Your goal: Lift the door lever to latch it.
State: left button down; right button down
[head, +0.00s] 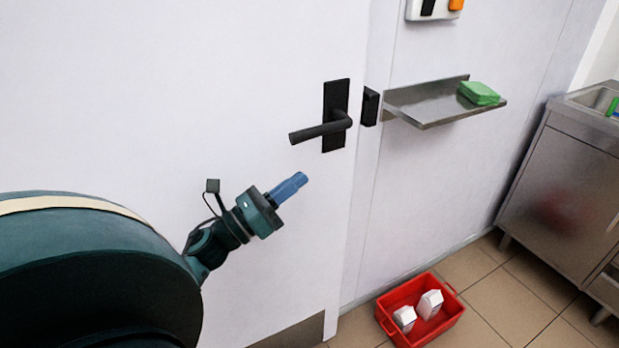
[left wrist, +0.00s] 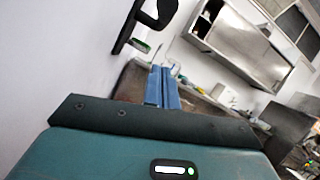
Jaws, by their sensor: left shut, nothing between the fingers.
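The black door lever (head: 318,132) sits on a black backplate (head: 335,95) near the right edge of the white door (head: 200,80). It points left and tilts slightly down toward its free end. My left gripper (head: 300,179) is shut and empty, with blue fingers, below the lever and apart from it. In the left wrist view the closed blue fingers (left wrist: 163,72) show in the middle, and the black lever hardware (left wrist: 150,15) is at the top, beyond the fingertips. My right gripper is in neither view.
A black strike piece (head: 370,106) is on the frame right of the lever. A steel shelf (head: 430,103) with a green cloth (head: 479,93) juts from the wall. A red crate (head: 387,324) with white cartons stands on the floor. A steel sink cabinet (head: 560,170) is at right.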

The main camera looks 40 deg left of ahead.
pick_arm(q)
jog(key=shift+r+b+v, duration=0.2)
jog(key=shift+b+v, duration=0.3)
jog(key=shift+v, duration=2.25)
